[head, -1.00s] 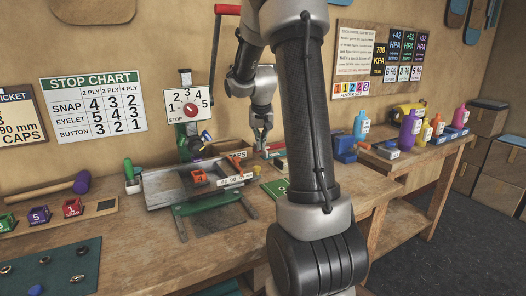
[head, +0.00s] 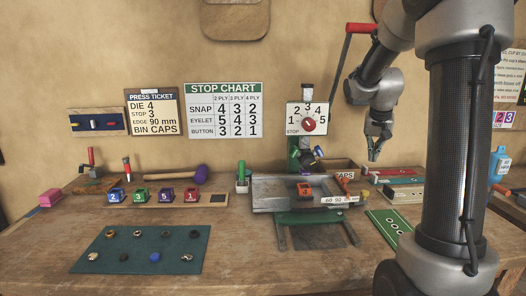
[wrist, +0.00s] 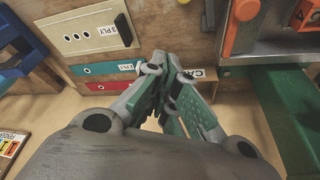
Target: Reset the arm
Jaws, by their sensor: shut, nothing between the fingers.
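My arm stands at the right of the head view, and my gripper (head: 374,150) hangs fingers-down to the right of the press with the red-handled lever (head: 362,28). The gripper is shut and empty. In the wrist view its two green-padded fingers (wrist: 172,65) come together at the tips. The tips appear over the wooden bin area behind the bench, near a label partly reading "CA" (wrist: 199,74). I cannot tell their exact height above it.
The grey press table (head: 285,204) with an orange block is left of my gripper. Red and teal strips (head: 400,174) lie to the right, and a green card (head: 392,229) in front. Numbered dies (head: 139,196) and a dark mat (head: 140,262) occupy the left bench.

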